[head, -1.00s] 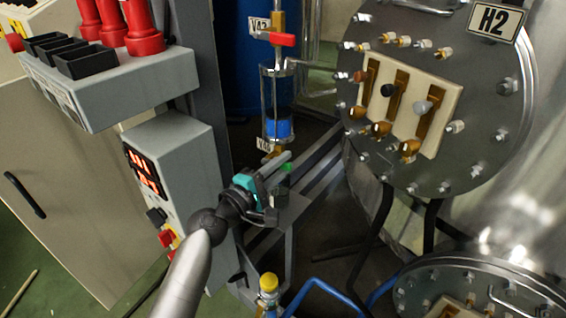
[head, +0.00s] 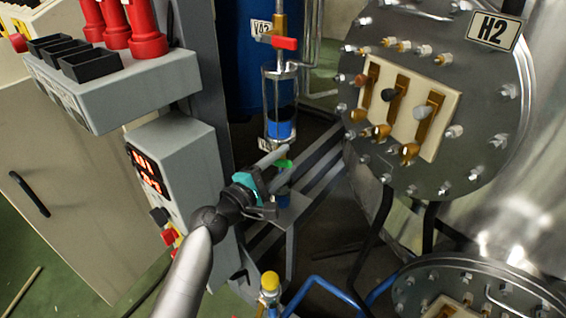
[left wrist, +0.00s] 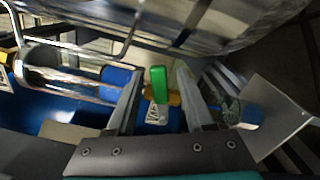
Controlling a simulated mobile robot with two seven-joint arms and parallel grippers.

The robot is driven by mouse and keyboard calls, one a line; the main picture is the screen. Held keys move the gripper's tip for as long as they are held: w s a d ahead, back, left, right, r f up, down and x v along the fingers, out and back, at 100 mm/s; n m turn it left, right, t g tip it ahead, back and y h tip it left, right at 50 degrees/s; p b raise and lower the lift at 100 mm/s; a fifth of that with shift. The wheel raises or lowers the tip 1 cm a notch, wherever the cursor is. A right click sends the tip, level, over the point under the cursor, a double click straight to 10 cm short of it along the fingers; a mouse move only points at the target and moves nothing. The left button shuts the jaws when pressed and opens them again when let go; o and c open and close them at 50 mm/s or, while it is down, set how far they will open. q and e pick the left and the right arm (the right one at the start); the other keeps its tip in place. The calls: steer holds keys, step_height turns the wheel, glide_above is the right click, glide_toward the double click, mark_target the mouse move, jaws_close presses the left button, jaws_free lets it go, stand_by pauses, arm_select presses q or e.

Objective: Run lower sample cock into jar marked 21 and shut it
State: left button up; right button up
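The lower sample cock has a green lever (head: 284,163) on a brass body, below a clear sample vessel (head: 281,105) holding blue liquid. In the left wrist view the green lever (left wrist: 158,84) stands between my fingers, with a gap on each side. My left gripper (head: 272,167) is open around the lever (left wrist: 160,100). A small jar (head: 283,199) stands on a grey bracket under the cock, partly hidden by my gripper, and shows blue. It also shows in the left wrist view (left wrist: 242,113); its number is not readable. My right gripper is out of view.
An upper cock with a red lever (head: 285,43) sits above the vessel. A grey control box (head: 172,165) with a red display stands left of my arm. The H2 flange (head: 445,100) is at right. A yellow-capped item (head: 270,283) stands below.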

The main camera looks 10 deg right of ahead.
arm_select(q)
steer(key=shift+s, duration=0.1)
steer(key=shift+s+a, duration=0.15)
steer(key=shift+a, duration=0.1)
steer(key=p+v, duration=0.1)
steer(key=v, duration=0.4)
steer(key=shift+s+a, duration=0.3)
glide_toward(281, 165)
steer(key=shift+p+v, duration=0.35)
steer(key=shift+v, duration=2)
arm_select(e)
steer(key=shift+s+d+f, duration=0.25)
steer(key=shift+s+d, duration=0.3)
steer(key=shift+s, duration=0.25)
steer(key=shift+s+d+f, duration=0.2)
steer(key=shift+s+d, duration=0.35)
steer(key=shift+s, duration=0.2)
arm_select(q)
steer(key=shift+r, duration=0.1)
steer(key=shift+c, duration=0.4)
